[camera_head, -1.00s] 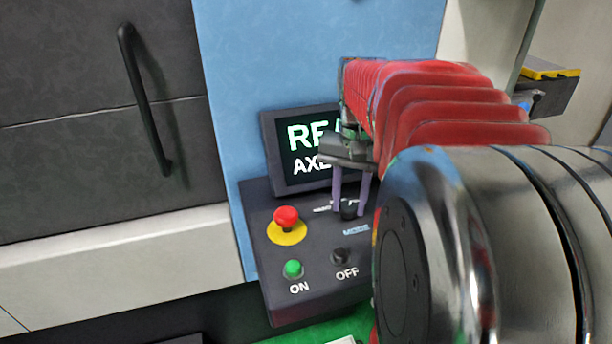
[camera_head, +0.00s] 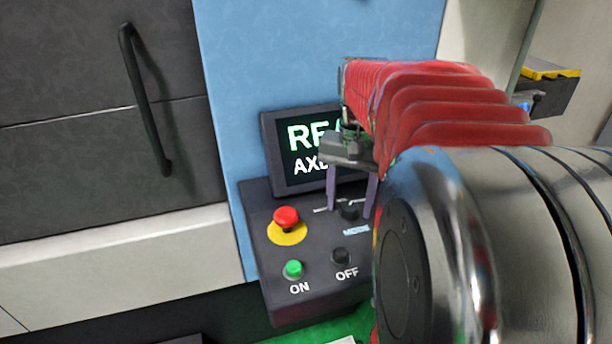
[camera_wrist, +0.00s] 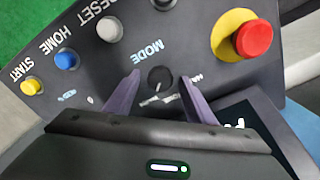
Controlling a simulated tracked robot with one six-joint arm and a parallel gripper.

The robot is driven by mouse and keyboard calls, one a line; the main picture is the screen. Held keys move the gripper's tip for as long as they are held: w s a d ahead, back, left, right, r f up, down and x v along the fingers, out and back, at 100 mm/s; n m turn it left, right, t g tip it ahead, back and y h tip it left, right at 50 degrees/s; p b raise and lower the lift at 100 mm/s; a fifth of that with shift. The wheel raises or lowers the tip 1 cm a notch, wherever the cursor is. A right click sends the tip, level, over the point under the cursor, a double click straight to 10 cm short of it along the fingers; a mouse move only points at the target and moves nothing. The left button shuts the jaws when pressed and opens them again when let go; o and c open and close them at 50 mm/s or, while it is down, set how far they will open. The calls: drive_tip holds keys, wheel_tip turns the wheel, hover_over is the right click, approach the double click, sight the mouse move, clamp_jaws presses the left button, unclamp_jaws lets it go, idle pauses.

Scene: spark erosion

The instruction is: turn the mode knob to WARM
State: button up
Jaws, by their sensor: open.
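My gripper (camera_wrist: 154,88) is open, with one purple finger on each side of the knob and a visible gap to each. In the head view my gripper (camera_head: 350,212) points down at the panel around the knob. The small labels by the knob are too blurred or covered to read, so I cannot tell its setting.
A red emergency button (camera_head: 286,217) on a yellow ring stands left of the knob. A green ON button (camera_head: 293,269) and black OFF button (camera_head: 341,256) sit nearer the front. The screen (camera_head: 300,150) rises behind. Blue HOME (camera_wrist: 66,60) and yellow START (camera_wrist: 31,87) buttons are also there.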

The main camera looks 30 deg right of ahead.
sight(349, 206)
drive_tip(key=shift+r, duration=0.1)
wheel_tip(349, 206, up, 14)
drive_tip(key=shift+f, duration=0.25)
idle(0.4)
idle(0.5)
